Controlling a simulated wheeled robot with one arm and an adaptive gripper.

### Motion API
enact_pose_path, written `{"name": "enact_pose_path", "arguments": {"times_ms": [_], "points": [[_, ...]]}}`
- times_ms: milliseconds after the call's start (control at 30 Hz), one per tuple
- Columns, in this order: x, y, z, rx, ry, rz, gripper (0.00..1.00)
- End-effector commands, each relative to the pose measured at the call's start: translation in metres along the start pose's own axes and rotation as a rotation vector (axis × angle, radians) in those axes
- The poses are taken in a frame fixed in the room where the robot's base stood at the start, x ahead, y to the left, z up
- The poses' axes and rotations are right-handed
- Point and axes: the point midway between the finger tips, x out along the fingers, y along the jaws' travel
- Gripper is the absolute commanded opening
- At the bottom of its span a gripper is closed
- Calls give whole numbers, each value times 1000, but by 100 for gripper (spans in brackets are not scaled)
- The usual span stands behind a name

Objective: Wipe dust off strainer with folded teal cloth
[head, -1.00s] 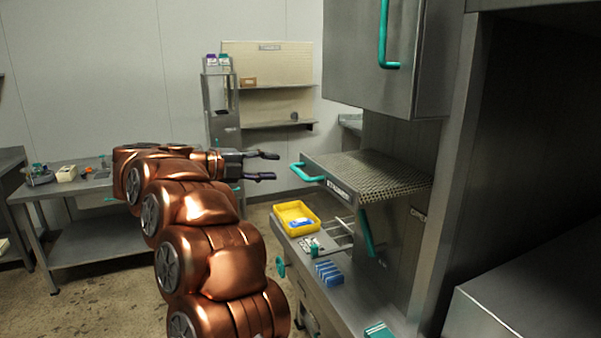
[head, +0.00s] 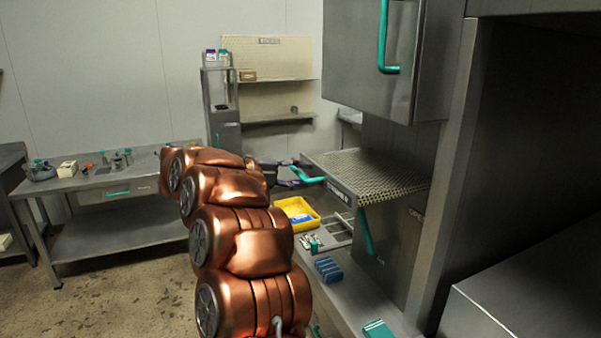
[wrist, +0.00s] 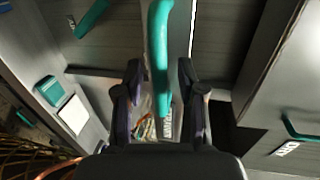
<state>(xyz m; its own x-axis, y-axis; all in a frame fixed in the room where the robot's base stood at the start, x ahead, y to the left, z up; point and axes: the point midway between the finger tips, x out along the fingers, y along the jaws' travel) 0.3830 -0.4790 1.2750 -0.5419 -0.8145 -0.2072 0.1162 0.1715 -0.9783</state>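The strainer (head: 372,172) is a perforated metal tray with a labelled front and a teal handle (head: 308,174); it sticks out over the counter. In the head view my gripper (head: 296,179) is at that handle, partly hidden by my arm. In the wrist view a teal handle (wrist: 160,50) passes between the fingers of my gripper (wrist: 159,72). The fingers are apart, with gaps on both sides of the handle. A teal folded item, seemingly the cloth (head: 378,329), lies on the counter at the lower edge of the head view. I cannot make out dust on the strainer.
A yellow bin (head: 297,211) and blue blocks (head: 328,268) stand on the counter (head: 352,296) below the strainer. A grey cabinet (head: 370,60) with a teal handle hangs above. A steel table (head: 110,181) with small items stands at the left. Open floor lies between.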

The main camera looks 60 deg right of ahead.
Motion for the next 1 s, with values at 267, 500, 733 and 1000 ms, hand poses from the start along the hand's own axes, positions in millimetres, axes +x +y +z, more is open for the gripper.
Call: {"name": "enact_pose_path", "arguments": {"times_ms": [267,500,733,1000], "points": [[0,0,0,0,-1,0,35],[0,0,0,0,-2,0,10],[0,0,0,0,-2,0,0],[0,0,0,1,-2,0,0]]}}
